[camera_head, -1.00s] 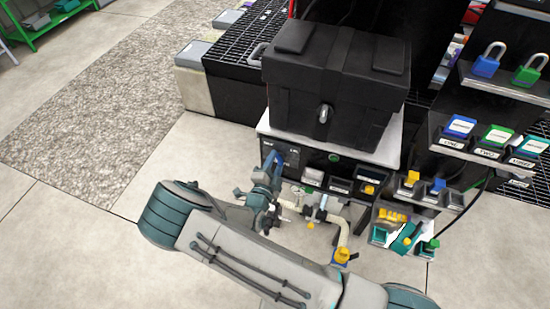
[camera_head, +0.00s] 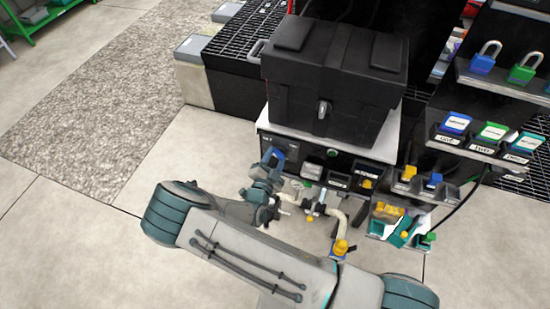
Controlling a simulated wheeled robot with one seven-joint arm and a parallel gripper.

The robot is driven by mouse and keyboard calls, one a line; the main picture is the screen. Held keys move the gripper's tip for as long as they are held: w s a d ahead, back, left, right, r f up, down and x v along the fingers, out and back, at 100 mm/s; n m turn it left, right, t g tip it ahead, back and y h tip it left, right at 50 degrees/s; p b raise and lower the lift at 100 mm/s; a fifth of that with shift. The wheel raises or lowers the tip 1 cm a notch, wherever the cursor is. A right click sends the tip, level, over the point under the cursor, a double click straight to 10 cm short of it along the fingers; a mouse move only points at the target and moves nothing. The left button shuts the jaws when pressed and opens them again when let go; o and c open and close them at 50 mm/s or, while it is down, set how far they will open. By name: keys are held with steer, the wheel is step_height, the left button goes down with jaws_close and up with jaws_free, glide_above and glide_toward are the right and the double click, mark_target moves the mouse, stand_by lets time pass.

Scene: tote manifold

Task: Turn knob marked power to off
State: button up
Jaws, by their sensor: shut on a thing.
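The front panel (camera_head: 347,161) of a white-topped unit stands below a large black case and carries several controls. At its left end is a dark knob area with a small label, largely covered by my gripper (camera_head: 273,158). My gripper is at the panel's left end, shut on what appears to be the knob there. The knob itself is hidden, so its setting and its full marking cannot be read. A round green button (camera_head: 331,153) sits on the panel to the right of the gripper.
The black latched case (camera_head: 335,80) rests on top. Pale pipes with a yellow fitting (camera_head: 342,247) stand below the panel, close to my arm. To the right are racks with padlocks (camera_head: 482,60) and labelled bins. Open floor lies at left.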

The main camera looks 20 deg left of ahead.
steer(key=o, duration=1)
steer(key=s, duration=0.9)
steer(key=s+a+b, duration=0.1)
steer(key=s, duration=0.4)
